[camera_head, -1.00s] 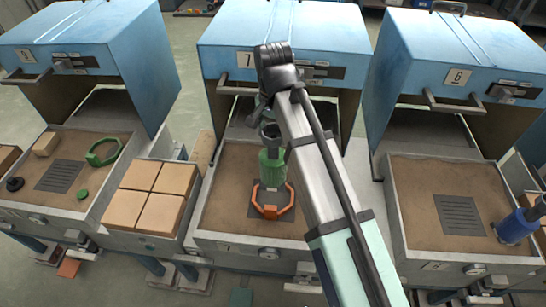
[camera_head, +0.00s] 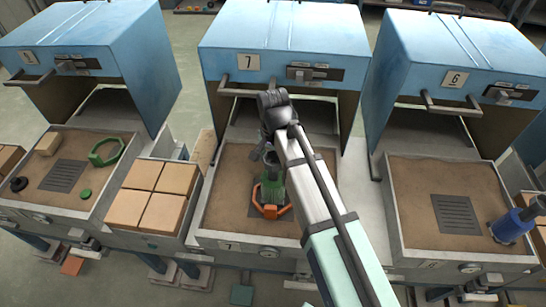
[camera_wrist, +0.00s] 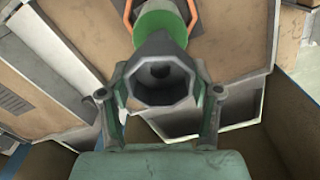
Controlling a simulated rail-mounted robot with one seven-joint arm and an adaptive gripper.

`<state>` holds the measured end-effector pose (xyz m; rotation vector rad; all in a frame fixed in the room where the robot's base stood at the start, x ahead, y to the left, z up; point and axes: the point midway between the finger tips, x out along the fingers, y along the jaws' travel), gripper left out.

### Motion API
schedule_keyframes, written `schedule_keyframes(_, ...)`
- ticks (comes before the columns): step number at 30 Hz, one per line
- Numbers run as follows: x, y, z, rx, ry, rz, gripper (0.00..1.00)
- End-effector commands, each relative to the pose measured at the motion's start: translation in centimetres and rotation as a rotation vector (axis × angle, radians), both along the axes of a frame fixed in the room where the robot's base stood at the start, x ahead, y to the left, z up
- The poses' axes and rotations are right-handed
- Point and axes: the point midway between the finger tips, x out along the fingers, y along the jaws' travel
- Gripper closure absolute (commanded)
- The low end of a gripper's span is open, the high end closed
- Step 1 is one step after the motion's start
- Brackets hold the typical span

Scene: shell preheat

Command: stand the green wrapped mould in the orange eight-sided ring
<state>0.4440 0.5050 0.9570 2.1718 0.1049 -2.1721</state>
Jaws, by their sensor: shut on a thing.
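The green wrapped mould (camera_head: 271,192) is upright, with its lower end inside the outline of the orange eight-sided ring (camera_head: 271,212). The ring's front edge covers the mould's base, so I cannot tell whether it touches the sand. The ring lies on the sand tray under hood 7. My gripper (camera_head: 268,158) is above the ring, shut on the mould's upper part. In the wrist view, the mould's grey open mouth (camera_wrist: 158,78) sits between my two fingers, with the green wrap (camera_wrist: 160,25) beyond it. Part of the orange ring (camera_wrist: 129,14) shows past the wrap.
The sand tray (camera_head: 225,185) is bare around the ring, with hood 7 (camera_head: 285,45) behind. Tan blocks (camera_head: 150,193) stand at its left. The left tray holds a green eight-sided ring (camera_head: 106,152).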

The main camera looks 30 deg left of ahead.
Motion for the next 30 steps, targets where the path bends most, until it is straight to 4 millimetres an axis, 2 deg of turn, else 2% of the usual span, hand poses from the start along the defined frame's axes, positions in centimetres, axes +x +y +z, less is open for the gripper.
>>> schedule_keyframes(15,0.02,0.03,-0.67,0.001,-0.001,0.000,1.00)
schedule_keyframes(16,0.02,0.03,-0.65,0.001,-0.001,0.000,0.26)
schedule_keyframes(17,0.03,0.03,-0.63,0.001,-0.001,0.000,0.16)
schedule_keyframes(18,0.03,0.03,-0.63,0.001,-0.001,0.000,0.12)
schedule_keyframes(30,0.03,0.03,-0.25,0.001,-0.001,0.000,0.12)
